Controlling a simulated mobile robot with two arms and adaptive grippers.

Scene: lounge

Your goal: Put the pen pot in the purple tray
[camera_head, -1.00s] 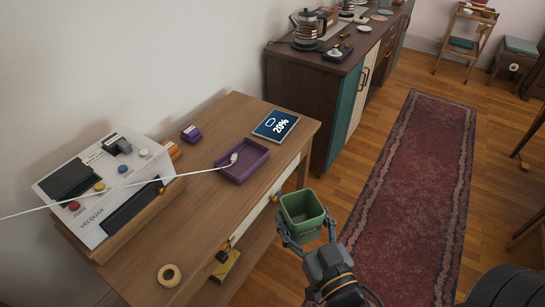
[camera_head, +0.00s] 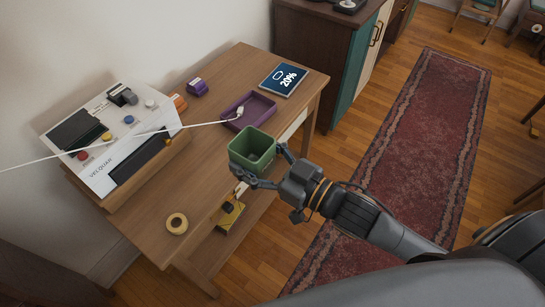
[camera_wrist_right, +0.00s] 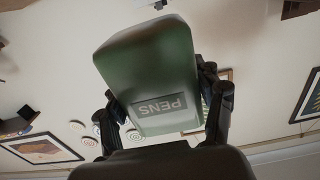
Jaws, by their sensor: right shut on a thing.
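The pen pot (camera_head: 252,146) is a green, square, open-topped pot. My right gripper (camera_head: 264,166) is shut on it and holds it near the table's front edge, upright or slightly tilted. In the right wrist view the pot (camera_wrist_right: 152,75) sits between the two fingers, with the word PENS on its side. The purple tray (camera_head: 264,101) lies on the table just behind and to the right of the pot. A white cable with a plug (camera_head: 239,111) reaches over the tray's left edge. My left gripper is not in view.
A tablet showing 20% (camera_head: 280,79) lies right of the tray. A white machine (camera_head: 112,140) stands at the table's left, with a purple block (camera_head: 197,87) behind. The cable crosses the table. A cabinet (camera_head: 318,65) stands beyond.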

